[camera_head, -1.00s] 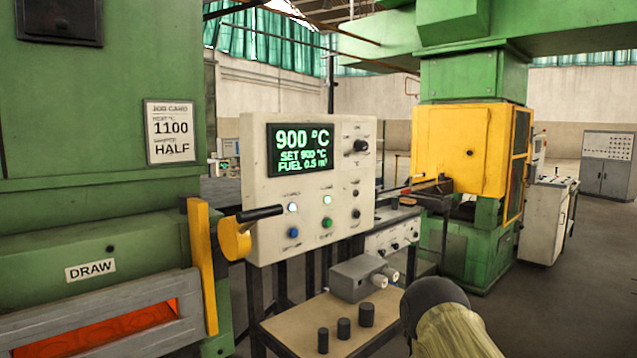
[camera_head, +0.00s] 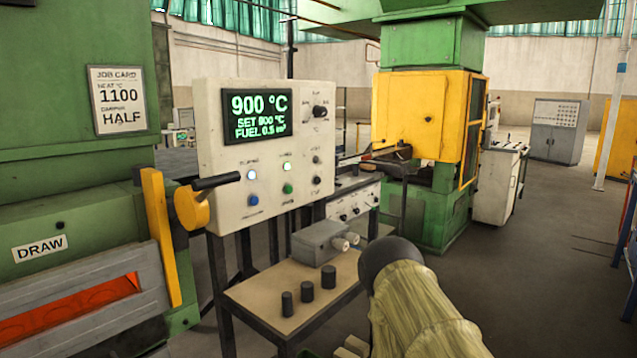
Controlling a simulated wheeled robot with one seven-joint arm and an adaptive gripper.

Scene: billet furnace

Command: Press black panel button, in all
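The white control panel (camera_head: 225,150) stands left of centre and carries a screen (camera_head: 257,116) reading 900 °C, SET 900 °C, FUEL 0.5. My arm, with a pale sleeve and dark rounded joint, shows at lower right. My gripper is not visible.
A black-handled lever with a yellow hub (camera_head: 192,207) projects at the panel's left edge. The green furnace (camera_head: 60,190) has a glowing slot. A low bench (camera_head: 262,298) below the panel holds a grey box (camera_head: 323,243) and several dark cylinders. Open floor lies right.

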